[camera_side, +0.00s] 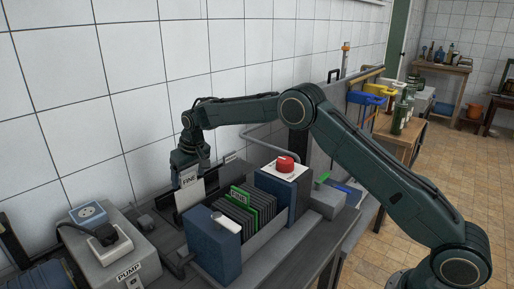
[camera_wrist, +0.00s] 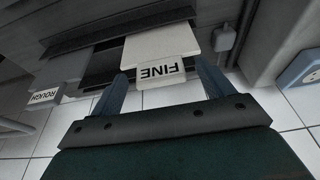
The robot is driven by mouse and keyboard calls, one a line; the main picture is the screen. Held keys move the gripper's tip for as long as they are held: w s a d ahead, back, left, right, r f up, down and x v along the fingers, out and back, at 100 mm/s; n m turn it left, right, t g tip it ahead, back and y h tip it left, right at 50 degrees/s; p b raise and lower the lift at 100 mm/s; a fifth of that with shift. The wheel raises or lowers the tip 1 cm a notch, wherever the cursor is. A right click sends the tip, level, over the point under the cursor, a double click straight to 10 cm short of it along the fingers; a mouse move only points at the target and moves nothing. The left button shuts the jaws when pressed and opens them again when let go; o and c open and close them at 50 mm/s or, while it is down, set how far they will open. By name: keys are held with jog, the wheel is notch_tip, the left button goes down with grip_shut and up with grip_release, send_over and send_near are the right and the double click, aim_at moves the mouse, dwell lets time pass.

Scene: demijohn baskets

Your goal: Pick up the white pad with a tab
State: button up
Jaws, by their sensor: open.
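The white pad (camera_side: 189,195) stands upright in a dark slot or holder near the tiled wall, and its tab reads FINE. In the wrist view the white pad (camera_wrist: 158,46) lies ahead with its FINE tab (camera_wrist: 168,69) toward me. My gripper (camera_side: 187,168) points down just above the tab. In the wrist view my gripper (camera_wrist: 161,70) is open, one finger on each side of the tab. I cannot tell whether a finger touches it. The pad's lower part is hidden in the holder.
A ROUGH label (camera_wrist: 45,96) is beside the pad's holder. To the right stands a press with dark plates (camera_side: 235,216), a blue end block (camera_side: 212,245) and a red knob (camera_side: 285,164). A grey PUMP box (camera_side: 115,262) is at the front left. The tiled wall is close behind.

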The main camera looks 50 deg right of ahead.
jog(key=shift+w+f, duration=0.15)
jog(key=shift+f, duration=0.25)
jog(key=c, duration=1.3)
jog(key=shift+r, duration=0.15)
jog(key=shift+r, duration=4.9)
